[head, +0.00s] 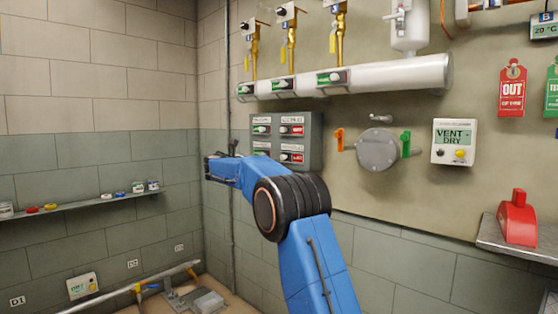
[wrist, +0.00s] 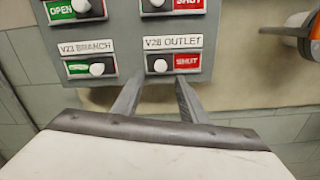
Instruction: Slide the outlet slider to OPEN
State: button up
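The V28 OUTLET slider (wrist: 172,62) is at the lower right of a grey panel (wrist: 142,40) in the wrist view. Its white knob (wrist: 158,65) stands at the left end, and the red SHUT label shows to its right. In the head view, the slider (head: 292,157) is on the same panel, just above my arm. My gripper (wrist: 160,77) is open and empty. Its two fingertips are spread just below the knob, one toward each side; I cannot tell their depth to the panel. The fingers do not show clearly in the head view.
The V23 BRANCH slider (wrist: 90,67) is close on the left, its knob at the right. More sliders sit above. An orange handle (wrist: 308,32) is at right, beside a round grey cover (head: 378,150). A shelf (head: 80,203) runs along the left wall.

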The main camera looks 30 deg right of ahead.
aim_at(281, 158)
jog(key=x, duration=0.7)
jog(key=shift+w+d, duration=0.1)
jog(key=shift+d, duration=0.25)
jog(key=shift+c, duration=0.6)
